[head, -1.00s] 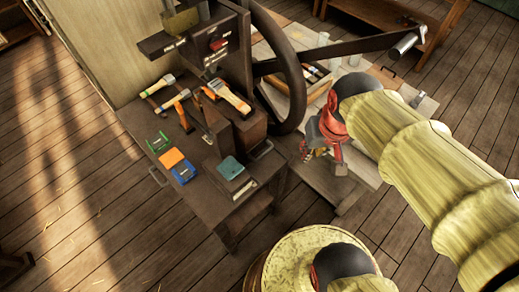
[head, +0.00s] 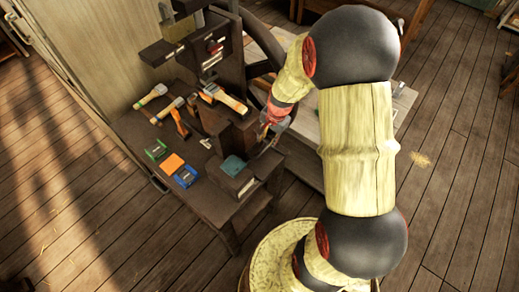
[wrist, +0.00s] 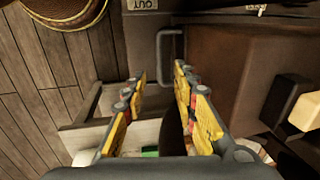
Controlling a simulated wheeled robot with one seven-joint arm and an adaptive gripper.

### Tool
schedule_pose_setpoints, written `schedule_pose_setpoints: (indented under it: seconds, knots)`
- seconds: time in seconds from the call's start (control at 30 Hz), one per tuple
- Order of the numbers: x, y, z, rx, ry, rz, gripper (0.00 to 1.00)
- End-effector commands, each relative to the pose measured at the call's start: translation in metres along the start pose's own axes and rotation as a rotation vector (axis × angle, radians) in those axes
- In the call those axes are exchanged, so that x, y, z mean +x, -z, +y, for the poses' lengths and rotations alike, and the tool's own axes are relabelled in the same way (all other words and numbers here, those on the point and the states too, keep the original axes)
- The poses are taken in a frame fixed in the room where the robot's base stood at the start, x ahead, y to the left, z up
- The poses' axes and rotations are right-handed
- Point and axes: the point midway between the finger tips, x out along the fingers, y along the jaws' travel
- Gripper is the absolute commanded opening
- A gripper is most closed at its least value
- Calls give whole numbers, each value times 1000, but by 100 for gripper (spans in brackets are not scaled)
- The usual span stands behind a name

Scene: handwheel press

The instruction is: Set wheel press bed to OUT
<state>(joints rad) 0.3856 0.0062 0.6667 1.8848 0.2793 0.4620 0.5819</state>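The dark press (head: 226,60) stands at the back of a dark bench in the head view, its handwheel (head: 258,50) partly hidden behind my arm. In the wrist view a plate with the lettering OUT (wrist: 142,4) shows upside down at the top edge. A grey bar handle (wrist: 172,45) sits on the dark side face just below it. My gripper (wrist: 160,72) is open, its yellow-padded fingers apart and pointing toward this handle, with nothing seen between them. In the head view my gripper (head: 275,118) is beside the press's right side, small and partly hidden.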

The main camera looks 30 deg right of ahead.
Motion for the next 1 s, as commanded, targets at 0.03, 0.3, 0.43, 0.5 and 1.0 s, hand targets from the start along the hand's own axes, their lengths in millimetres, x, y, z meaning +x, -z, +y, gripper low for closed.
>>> schedule_pose_setpoints:
  seconds: [0.03, 0.3, 0.43, 0.5, 1.0]
  knots:
    - [5, -1, 0, 2, -2, -2, 29]
    - [45, -2, 1, 0, -3, -4, 29]
    - [62, -2, 1, 0, -3, -4, 29]
    - [68, -2, 0, 0, -2, -3, 29]
    - [76, -2, 0, -2, -2, -2, 23]
